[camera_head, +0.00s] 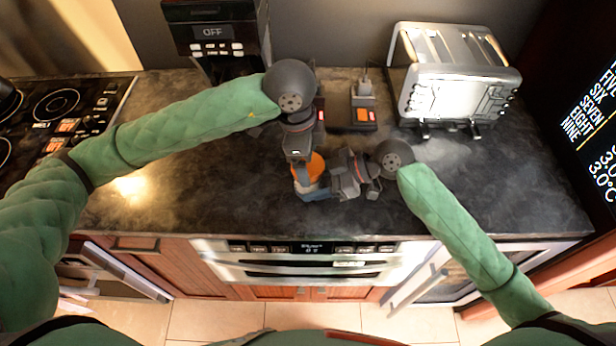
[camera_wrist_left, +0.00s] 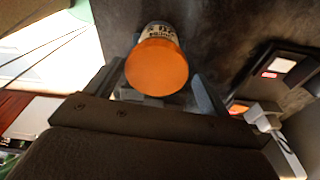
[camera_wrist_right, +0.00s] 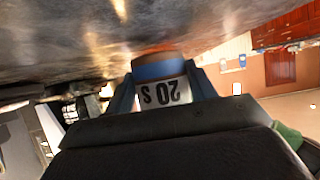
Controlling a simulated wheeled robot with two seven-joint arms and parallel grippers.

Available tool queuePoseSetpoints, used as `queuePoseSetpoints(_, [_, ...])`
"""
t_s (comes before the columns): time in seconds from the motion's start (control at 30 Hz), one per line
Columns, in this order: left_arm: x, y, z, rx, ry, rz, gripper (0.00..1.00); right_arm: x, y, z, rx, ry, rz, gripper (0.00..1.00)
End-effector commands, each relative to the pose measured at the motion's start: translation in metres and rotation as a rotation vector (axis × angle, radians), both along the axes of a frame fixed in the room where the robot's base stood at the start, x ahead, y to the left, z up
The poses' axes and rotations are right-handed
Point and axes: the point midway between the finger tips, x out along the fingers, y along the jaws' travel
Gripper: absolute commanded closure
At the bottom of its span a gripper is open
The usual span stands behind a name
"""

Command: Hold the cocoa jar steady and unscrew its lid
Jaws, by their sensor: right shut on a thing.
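The cocoa jar (camera_head: 309,186) stands near the front of the dark counter, partly hidden by my grippers. Its orange lid (camera_head: 314,166) shows on top; the left wrist view shows it round and close (camera_wrist_left: 156,66). My right gripper (camera_head: 341,181) comes in from the right and is shut on the jar body. In the right wrist view the jar's white label (camera_wrist_right: 163,94) and blue band lie between the fingers (camera_wrist_right: 163,88). My left gripper (camera_head: 300,165) is above the jar, its open fingers on either side of the lid (camera_wrist_left: 157,80).
A silver toaster (camera_head: 455,75) stands at the back right. A black coffee machine (camera_head: 218,40) stands at the back. A wall outlet block with a plug (camera_head: 363,110) is behind the jar. The stove (camera_head: 55,110) is at left; the counter's left front is clear.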

Motion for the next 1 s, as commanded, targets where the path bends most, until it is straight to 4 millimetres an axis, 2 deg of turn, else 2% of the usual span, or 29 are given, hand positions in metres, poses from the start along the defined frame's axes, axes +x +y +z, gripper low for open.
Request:
queuePoseSetpoints(0.37, [-0.001,0.000,0.003,0.000,0.003,-0.001,0.19,0.001,0.000,0.001,0.001,-0.002,-0.002,0.85])
queuePoseSetpoints(1.0, [-0.001,0.000,0.043,0.001,0.003,-0.002,0.19,0.002,-0.001,0.002,0.002,-0.003,-0.003,0.85])
